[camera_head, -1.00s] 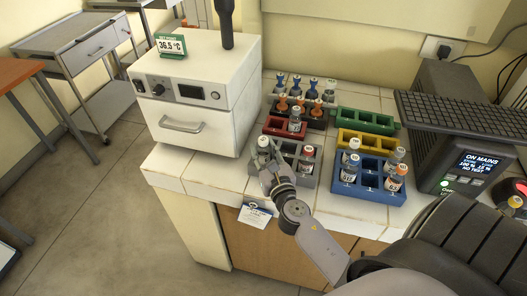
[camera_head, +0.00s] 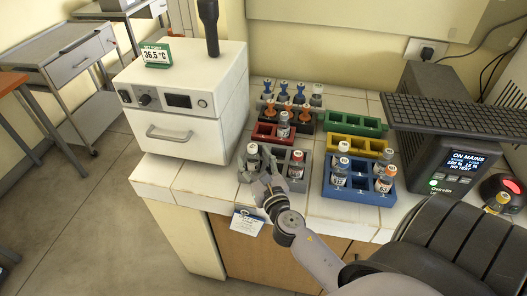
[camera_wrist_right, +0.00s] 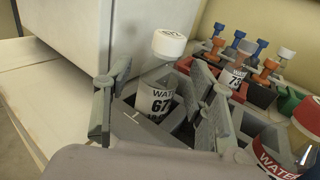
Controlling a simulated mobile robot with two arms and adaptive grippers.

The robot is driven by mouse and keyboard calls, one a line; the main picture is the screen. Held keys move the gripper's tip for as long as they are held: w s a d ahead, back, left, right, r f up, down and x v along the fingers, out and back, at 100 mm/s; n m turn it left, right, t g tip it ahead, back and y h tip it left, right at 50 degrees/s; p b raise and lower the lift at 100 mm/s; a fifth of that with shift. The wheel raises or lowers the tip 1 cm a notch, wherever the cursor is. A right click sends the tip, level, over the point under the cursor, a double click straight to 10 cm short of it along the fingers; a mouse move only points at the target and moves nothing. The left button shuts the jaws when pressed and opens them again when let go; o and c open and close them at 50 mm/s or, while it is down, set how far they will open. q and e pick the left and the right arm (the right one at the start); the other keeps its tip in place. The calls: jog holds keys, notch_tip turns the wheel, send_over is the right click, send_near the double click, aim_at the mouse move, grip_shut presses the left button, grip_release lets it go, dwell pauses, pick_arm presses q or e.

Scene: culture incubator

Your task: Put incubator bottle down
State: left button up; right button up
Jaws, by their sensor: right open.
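The incubator bottle (camera_head: 253,156) has a white cap and a label reading "WATER 67" in the right wrist view (camera_wrist_right: 158,100). It stands in the left part of the grey rack (camera_head: 304,183), slightly tilted in the wrist picture, its base hidden by the rack walls. My right gripper (camera_head: 257,171) is open, with one finger on each side of the bottle; its fingers also show in the right wrist view (camera_wrist_right: 158,112). Whether the fingers touch the bottle I cannot tell. A red-capped bottle (camera_head: 297,164) stands in the same rack. My left gripper is not in view.
The white incubator (camera_head: 180,128) stands close on the left. A red rack (camera_head: 265,131), a green rack (camera_head: 355,123), a yellow rack (camera_head: 358,143) and a blue rack (camera_head: 360,195) with several bottles surround the grey one. Bare tiles (camera_head: 190,180) lie at the front left.

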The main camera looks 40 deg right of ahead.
jog(key=b+v, duration=0.3)
jog(key=v, duration=0.6)
jog(key=shift+s+a, duration=0.1)
jog(key=shift+s, duration=0.25)
jog(key=shift+s+a+r, duration=0.1)
jog(key=shift+s, duration=0.35)
